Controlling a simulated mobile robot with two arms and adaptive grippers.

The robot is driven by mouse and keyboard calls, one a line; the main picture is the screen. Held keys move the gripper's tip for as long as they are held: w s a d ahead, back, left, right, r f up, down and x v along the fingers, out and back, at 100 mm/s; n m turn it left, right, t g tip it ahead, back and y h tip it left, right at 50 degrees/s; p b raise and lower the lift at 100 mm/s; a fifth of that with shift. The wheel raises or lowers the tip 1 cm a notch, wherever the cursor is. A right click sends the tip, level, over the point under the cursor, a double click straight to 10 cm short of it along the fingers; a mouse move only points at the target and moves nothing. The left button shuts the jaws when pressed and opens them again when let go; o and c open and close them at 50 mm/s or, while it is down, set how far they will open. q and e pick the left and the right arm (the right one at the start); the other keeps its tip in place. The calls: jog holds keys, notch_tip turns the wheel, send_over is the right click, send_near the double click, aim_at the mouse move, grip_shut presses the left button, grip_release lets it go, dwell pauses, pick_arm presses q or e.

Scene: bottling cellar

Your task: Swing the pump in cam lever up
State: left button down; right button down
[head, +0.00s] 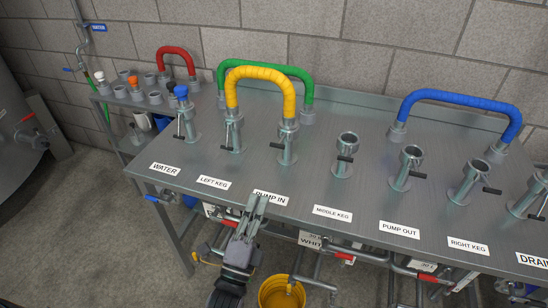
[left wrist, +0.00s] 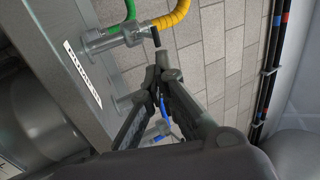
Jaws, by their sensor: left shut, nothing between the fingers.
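The pump in port (head: 287,146) stands behind the PUMP IN label, with one end of the yellow hose (head: 262,74) on it. Its cam lever (head: 277,145) has a dark grip that sticks out to the left, roughly level. My left gripper (head: 256,205) is shut and empty at the table's front edge, over part of the label and apart from the lever. In the left wrist view, its closed fingertips (left wrist: 164,72) are below the yellow hose (left wrist: 176,18) and a black-tipped lever (left wrist: 156,38); I cannot tell which port that lever belongs to. My right gripper is out of view.
The green hose (head: 265,70) arches behind the yellow one. The left keg port (head: 233,135) and middle keg port (head: 343,155) flank pump in. A yellow bucket (head: 282,292) and pipes are below the table's front edge. The tabletop between the labels and ports is clear.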

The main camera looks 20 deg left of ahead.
aim_at(277, 145)
pick_arm(q)
jog(key=p+x, duration=0.2)
jog(key=x, duration=1.1)
jog(key=shift+f, duration=0.1)
